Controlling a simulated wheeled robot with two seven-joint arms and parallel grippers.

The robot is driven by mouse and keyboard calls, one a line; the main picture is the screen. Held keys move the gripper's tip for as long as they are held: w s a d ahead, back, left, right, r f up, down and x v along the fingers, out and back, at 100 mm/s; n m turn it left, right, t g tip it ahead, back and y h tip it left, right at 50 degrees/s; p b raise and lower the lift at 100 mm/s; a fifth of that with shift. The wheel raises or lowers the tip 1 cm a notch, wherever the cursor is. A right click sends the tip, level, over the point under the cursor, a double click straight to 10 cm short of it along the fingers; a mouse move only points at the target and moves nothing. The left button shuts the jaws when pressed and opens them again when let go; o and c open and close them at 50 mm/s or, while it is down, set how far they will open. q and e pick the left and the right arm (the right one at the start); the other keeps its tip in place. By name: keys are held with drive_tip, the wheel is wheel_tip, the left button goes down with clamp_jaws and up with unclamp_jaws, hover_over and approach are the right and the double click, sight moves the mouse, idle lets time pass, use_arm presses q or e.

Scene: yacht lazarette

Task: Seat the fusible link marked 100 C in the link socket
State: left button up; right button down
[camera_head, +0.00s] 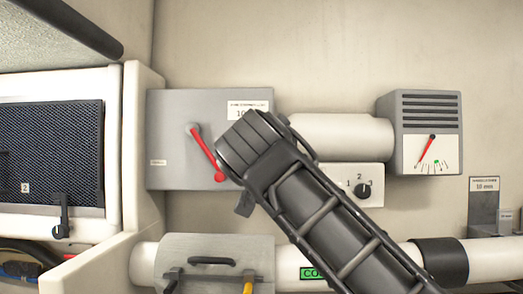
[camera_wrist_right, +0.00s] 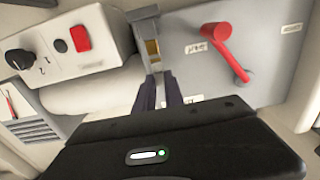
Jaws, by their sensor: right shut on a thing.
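My right arm crosses the head view from the lower right, and its wrist hides the gripper there. In the right wrist view my right gripper (camera_wrist_right: 160,77) is shut on a small brass-coloured link (camera_wrist_right: 152,48). The link lies at a narrow grey channel, seemingly the link socket (camera_wrist_right: 145,14), at the edge of the grey panel (camera_wrist_right: 190,50). I cannot tell whether it is fully in, and no marking on it is readable. The panel also shows in the head view (camera_head: 170,115), with a red lever (camera_head: 205,152) slanting down to the right. My left gripper is not in view.
A white switch box (camera_head: 370,172) and a grey gauge box (camera_head: 425,110) stand right of the panel. A white pipe (camera_head: 490,262) with a grey cover (camera_head: 225,248) runs below. A dark mesh panel (camera_head: 50,140) is at left. The upper wall is clear.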

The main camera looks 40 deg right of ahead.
drive_tip(key=shift+f+b, duration=0.7)
drive_tip(key=shift+f, duration=0.1)
drive_tip(key=shift+d+f+b, duration=0.15)
drive_tip(key=shift+f+b, duration=0.25)
drive_tip(key=shift+f, duration=0.05)
drive_tip(key=c, duration=1.3)
unclamp_jaws()
drive_tip(key=shift+c, duration=0.2)
